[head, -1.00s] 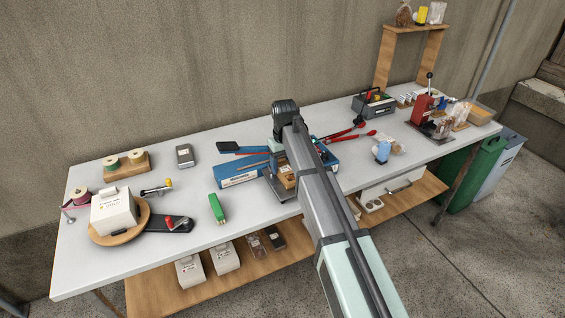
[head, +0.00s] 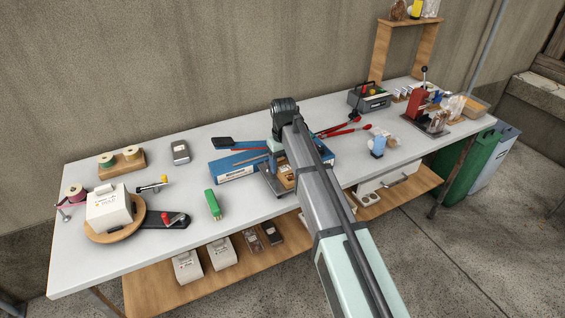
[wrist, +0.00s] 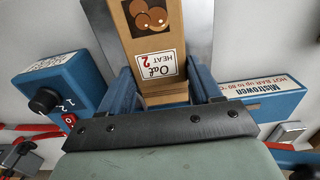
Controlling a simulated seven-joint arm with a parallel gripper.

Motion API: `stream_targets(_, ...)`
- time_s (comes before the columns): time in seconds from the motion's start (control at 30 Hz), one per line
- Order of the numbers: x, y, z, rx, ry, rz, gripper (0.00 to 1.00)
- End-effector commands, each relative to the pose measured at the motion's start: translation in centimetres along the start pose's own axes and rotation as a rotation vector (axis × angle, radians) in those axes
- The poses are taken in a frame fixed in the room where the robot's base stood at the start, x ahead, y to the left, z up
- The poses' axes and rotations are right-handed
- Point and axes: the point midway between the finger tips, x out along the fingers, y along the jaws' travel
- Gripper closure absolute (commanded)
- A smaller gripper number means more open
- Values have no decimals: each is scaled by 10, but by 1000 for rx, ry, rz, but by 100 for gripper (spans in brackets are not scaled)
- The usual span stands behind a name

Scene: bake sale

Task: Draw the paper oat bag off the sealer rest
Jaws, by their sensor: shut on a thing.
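The blue sealer shows a dial and red switch (wrist: 52,92) at left and a "HOT BAR" label (wrist: 275,90) at right. In the head view my arm hides my fingertips and part of the bag (head: 286,179); the sealer (head: 232,168) is left of it.
A green stapler-like item (head: 213,204) lies left of the sealer. Red-handled tools (head: 345,128) and a blue item (head: 378,147) lie to the right. A white box (head: 108,208) stands on a round wooden board at far left. The bench front between is mostly clear.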

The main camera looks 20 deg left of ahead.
Motion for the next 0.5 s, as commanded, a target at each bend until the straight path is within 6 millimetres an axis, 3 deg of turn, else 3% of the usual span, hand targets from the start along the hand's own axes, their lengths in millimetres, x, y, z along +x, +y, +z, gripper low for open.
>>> stream_targets(0.07, 0, 0, 0, 0, 0, 0, 51)
stream_targets(0.1, 0, 0, 0, 0, 0, 0, 34)
stream_targets(0.3, 0, 0, 0, 0, 0, 0, 14)
stream_targets(0.4, 0, 0, 0, 0, 0, 0, 7)
stream_targets(0.5, 0, 0, 0, 0, 0, 0, 7)
